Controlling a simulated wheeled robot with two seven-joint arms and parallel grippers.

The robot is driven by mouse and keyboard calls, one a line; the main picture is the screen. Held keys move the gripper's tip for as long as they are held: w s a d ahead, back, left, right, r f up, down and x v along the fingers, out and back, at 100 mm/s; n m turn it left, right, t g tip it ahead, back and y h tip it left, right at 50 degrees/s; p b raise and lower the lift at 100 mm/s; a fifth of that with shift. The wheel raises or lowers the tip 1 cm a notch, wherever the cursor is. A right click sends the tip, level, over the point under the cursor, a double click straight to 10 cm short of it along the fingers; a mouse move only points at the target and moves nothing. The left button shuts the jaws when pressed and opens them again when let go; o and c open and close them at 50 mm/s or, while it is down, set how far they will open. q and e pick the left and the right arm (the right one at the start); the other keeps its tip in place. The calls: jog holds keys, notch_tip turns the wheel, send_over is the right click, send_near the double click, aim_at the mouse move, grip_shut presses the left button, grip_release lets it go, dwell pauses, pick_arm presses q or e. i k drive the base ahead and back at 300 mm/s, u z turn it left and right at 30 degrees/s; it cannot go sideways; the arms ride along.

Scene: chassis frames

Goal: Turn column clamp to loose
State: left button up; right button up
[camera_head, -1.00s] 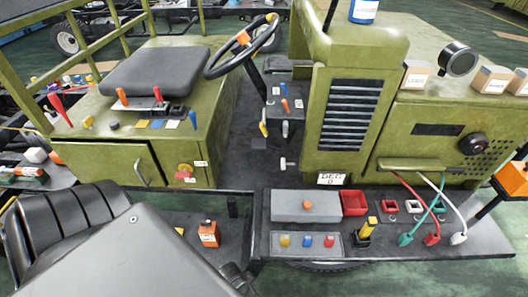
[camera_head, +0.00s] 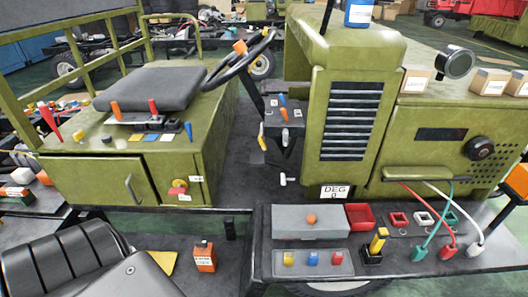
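The steering wheel (camera_head: 236,62) is black, with an orange knob on its rim, and stands on a dark, slanted column (camera_head: 255,82) at the upper middle. I cannot make out a labelled clamp on the column. A small panel with blue and orange levers (camera_head: 285,108) stands beside the column's lower part. A yellow-ended lever (camera_head: 262,138) hangs below that panel on the left, and a white-ended handle (camera_head: 288,180) sits lower down. Which of these, if any, is the clamp, I cannot tell. Neither of my grippers is in view.
The green hood with a dark grille (camera_head: 350,115) stands to the right of the column. A green seat box with a black cushion (camera_head: 150,88) stands to the left. A shelf of coloured parts (camera_head: 400,260) spans the lower right.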

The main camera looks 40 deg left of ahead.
aim_at(262, 140)
jog(key=k, duration=0.4)
jog(key=z, duration=1.55)
jog(key=i, duration=1.05)
jog(key=u, duration=2.2)
